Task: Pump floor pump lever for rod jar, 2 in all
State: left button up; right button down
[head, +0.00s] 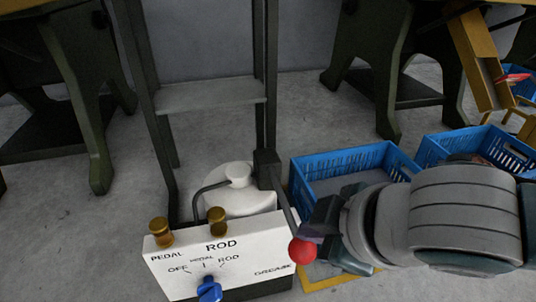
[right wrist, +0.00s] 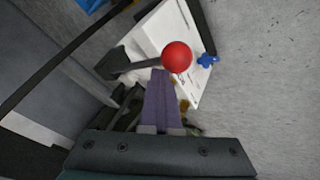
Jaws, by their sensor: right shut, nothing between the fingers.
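The pump's white box (head: 215,260) is labelled PEDAL, ROD, OFF and GREASE, with a blue selector knob (head: 209,289) on its front. The lever (head: 285,205) slopes down from a dark block to a red ball (head: 302,251). A white jar (head: 240,198) stands behind the box. My right gripper (head: 312,235) is shut and empty, just right of the ball. In the right wrist view its fingertips (right wrist: 160,73) end close beside the ball (right wrist: 177,57); I cannot tell whether they touch. My left gripper is not in view.
Two brass knobs (head: 217,218) top the box. Blue crates (head: 350,160) stand behind my right arm. A dark metal frame with a shelf (head: 210,95) rises behind the jar. Dark green table legs (head: 95,130) stand further back. The concrete floor at the left is clear.

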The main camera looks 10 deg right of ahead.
jog(key=shift+s+f, duration=0.1)
jog(key=shift+f, duration=0.3)
jog(key=shift+f+b, duration=0.45)
jog(key=shift+f, duration=0.2)
dwell(0.5)
jog(key=shift+d, duration=0.1)
dwell(0.5)
notch_tip(320, 180, up, 4)
jog(key=p, duration=0.4)
jog(key=shift+f, duration=0.2)
jog(key=r+p, duration=0.2)
jog(key=p, duration=0.1)
jog(key=shift+w+r, duration=0.3)
jog(key=shift+r, duration=0.05)
jog(key=shift+r+p, duration=0.4)
jog(key=shift+p, duration=0.25)
